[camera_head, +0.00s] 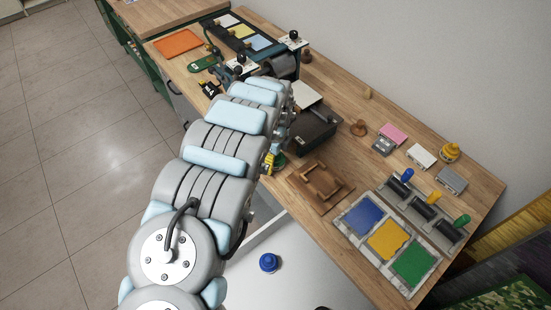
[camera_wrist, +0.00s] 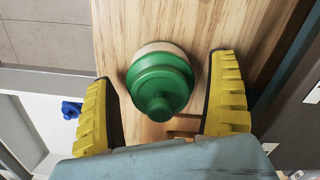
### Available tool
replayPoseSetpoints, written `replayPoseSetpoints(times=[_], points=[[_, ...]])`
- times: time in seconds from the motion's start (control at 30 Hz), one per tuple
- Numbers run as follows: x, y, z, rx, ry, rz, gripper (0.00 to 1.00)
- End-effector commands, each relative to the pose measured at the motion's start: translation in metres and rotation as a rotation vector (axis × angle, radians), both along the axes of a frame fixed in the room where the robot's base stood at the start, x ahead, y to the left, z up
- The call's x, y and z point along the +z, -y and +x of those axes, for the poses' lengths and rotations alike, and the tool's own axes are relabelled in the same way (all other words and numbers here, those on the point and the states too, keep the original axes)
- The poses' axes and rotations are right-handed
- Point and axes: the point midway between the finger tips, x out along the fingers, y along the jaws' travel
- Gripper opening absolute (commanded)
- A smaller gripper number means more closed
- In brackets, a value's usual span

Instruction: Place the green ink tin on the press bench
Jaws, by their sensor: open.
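The green ink tin (camera_wrist: 158,82) stands on a wooden bench top (camera_wrist: 120,25) in the wrist view, with a round knob on its lid and a pale base. My gripper (camera_wrist: 165,70) is open, with one yellow ribbed finger on each side of the tin and a visible gap on both sides. In the head view, the yellow fingers of my gripper (camera_head: 270,163) show at the bench's front edge, and a bit of the green tin (camera_head: 280,161) shows beside them. My arm hides most of this spot. I cannot tell whether this bench is the press bench.
A black press-like box (camera_head: 312,132) stands close behind the gripper. A wooden frame (camera_head: 320,186) and a tray of ink pads (camera_head: 350,217) lie to the right. A yellow tin (camera_head: 450,152) stands at the back right. A blue tin (camera_head: 268,262) is on a lower white surface.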

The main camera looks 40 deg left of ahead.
Motion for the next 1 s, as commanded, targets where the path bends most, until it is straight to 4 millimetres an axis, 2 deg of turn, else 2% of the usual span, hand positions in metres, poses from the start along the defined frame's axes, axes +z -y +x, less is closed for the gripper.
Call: replayPoseSetpoints(times=[0.4,0.5,0.6,0.8,1.0], points=[[0.047,0.0,0.0,0.0,-0.001,0.001,0.9],[0.073,-0.001,0.0,0.0,-0.001,0.002,0.9],[0.087,-0.002,-0.001,0.002,0.0,0.001,0.9],[0.107,-0.001,0.0,0.001,0.001,0.001,0.9],[0.118,-0.001,0.001,0.001,0.003,0.002,0.9]])
